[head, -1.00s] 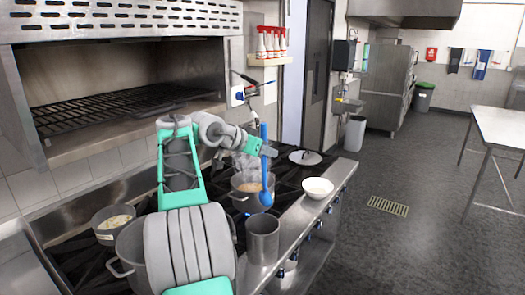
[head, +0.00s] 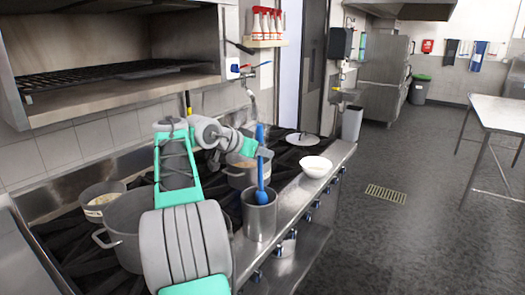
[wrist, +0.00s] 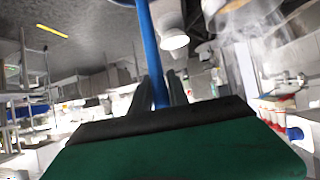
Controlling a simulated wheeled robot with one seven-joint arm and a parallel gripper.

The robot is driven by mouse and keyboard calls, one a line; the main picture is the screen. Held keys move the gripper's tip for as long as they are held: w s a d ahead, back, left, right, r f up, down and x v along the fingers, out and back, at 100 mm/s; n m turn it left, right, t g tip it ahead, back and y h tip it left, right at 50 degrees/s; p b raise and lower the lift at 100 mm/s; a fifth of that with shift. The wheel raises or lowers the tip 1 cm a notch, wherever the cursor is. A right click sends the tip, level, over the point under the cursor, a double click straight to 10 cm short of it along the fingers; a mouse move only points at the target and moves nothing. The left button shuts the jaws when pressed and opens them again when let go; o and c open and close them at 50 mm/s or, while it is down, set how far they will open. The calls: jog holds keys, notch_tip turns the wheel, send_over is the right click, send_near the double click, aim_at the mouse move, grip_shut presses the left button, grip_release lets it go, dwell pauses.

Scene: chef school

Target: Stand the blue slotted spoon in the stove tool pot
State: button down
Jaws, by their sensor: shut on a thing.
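The blue slotted spoon (head: 261,172) hangs upright, bowl end down, in my gripper (head: 262,151). The gripper is shut on the spoon's upper handle. The steel stove tool pot (head: 259,222) stands on the stove's front ledge, below the gripper. The spoon's bowl overlaps the pot's mouth; I cannot tell how far it is inside or whether it touches the rim.
A white bowl (head: 315,167) sits on the ledge to the right of the tool pot. A cooking pot (head: 238,179) stands behind it on the stove, and a large pot (head: 125,245) is at left, partly hidden by my arm. A lid (head: 302,139) lies farther back.

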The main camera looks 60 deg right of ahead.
aim_at(259, 172)
notch_tip(259, 172, down, 7)
jog(key=b, duration=0.5)
jog(key=shift+f, duration=0.2)
jog(key=c, duration=1.2)
grip_release()
jog(key=shift+r, duration=0.1)
